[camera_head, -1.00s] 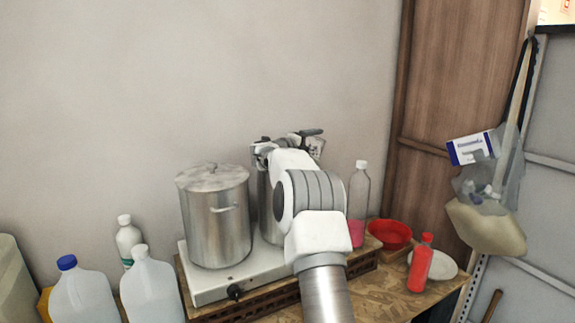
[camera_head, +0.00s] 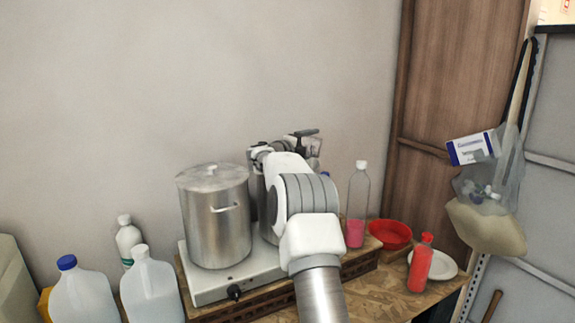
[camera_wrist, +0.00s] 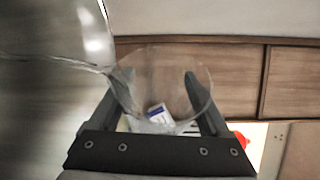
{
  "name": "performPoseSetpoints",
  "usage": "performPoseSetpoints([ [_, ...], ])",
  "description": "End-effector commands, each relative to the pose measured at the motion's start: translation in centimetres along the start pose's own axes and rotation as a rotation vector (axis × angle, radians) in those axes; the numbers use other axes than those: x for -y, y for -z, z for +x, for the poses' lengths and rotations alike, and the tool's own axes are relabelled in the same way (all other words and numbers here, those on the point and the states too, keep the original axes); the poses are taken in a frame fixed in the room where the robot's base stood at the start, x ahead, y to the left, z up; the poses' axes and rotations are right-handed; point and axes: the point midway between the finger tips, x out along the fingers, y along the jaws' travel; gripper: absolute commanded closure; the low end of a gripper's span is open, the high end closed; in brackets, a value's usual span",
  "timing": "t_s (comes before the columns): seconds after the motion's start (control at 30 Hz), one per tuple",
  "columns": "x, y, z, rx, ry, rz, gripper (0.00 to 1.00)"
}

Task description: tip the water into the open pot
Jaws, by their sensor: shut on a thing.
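My gripper (camera_wrist: 158,92) is shut on a clear, see-through vessel (camera_wrist: 160,62), whose round rim shows between the two dark fingers in the wrist view. In the head view part of the vessel (camera_head: 315,147) shows beside my gripper (camera_head: 290,142), above the hot plate. I cannot make out the water in it. The open metal pot (camera_head: 256,200) stands behind my arm, mostly hidden. In the wrist view a large shiny metal wall with a rim (camera_wrist: 45,115) fills the left side, close to the vessel. I cannot tell whether they touch.
A lidded metal pot (camera_head: 216,225) stands on the left of the white hot plate (camera_head: 213,288). A clear bottle with pink liquid (camera_head: 357,205), a red bowl (camera_head: 390,233), a red bottle (camera_head: 420,264) and a white plate (camera_head: 443,265) are at right. Jugs (camera_head: 83,297) stand at left.

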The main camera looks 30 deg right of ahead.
Motion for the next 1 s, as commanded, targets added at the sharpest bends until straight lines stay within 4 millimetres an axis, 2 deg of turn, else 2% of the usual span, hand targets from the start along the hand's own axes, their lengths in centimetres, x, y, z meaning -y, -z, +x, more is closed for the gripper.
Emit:
performPoseSetpoints([
  [0.8,0.48,-0.32,-0.14,0.0,0.04,-0.097,0.8],
  [1.0,-0.12,-0.57,-0.25,0.001,0.068,-0.169,0.8],
])
